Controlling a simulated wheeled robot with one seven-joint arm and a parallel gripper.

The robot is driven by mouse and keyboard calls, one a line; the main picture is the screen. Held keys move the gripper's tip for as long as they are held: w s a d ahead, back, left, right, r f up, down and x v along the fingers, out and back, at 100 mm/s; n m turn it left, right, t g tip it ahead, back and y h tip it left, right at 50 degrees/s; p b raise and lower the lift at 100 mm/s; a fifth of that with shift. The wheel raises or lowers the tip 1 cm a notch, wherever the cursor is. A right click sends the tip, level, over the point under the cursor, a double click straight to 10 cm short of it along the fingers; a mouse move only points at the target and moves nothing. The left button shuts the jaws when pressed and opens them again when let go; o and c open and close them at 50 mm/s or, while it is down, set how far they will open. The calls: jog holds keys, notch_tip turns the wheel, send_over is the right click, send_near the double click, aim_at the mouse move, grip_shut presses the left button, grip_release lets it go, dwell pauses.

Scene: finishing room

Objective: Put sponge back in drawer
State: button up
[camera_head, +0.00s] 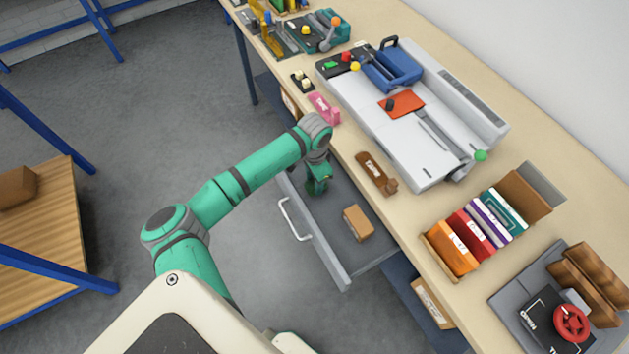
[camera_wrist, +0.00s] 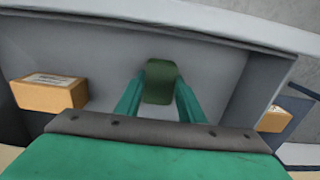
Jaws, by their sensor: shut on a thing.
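The drawer (camera_head: 342,262) under the workbench is pulled open, with its handle (camera_head: 291,220) facing the aisle. My gripper (camera_head: 317,186) points down into the left part of the drawer. In the wrist view my gripper (camera_wrist: 159,95) is shut on a dark green sponge (camera_wrist: 161,72), one finger on each side. The sponge is over the grey drawer floor (camera_wrist: 105,55); I cannot tell whether it touches it. In the head view my gripper mostly hides the sponge.
A cardboard box (camera_head: 358,222) lies in the drawer and also shows in the wrist view (camera_wrist: 49,92). The bench top (camera_head: 398,215) above holds a brown tape dispenser (camera_head: 376,173), a pink one (camera_head: 323,108), a large grey machine (camera_head: 420,120) and a book rack (camera_head: 452,254).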

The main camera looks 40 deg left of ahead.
jog(key=shift+f, duration=0.15)
jog(key=o, duration=1)
notch_tip(320, 180, up, 12)
jog(key=shift+r, duration=0.2)
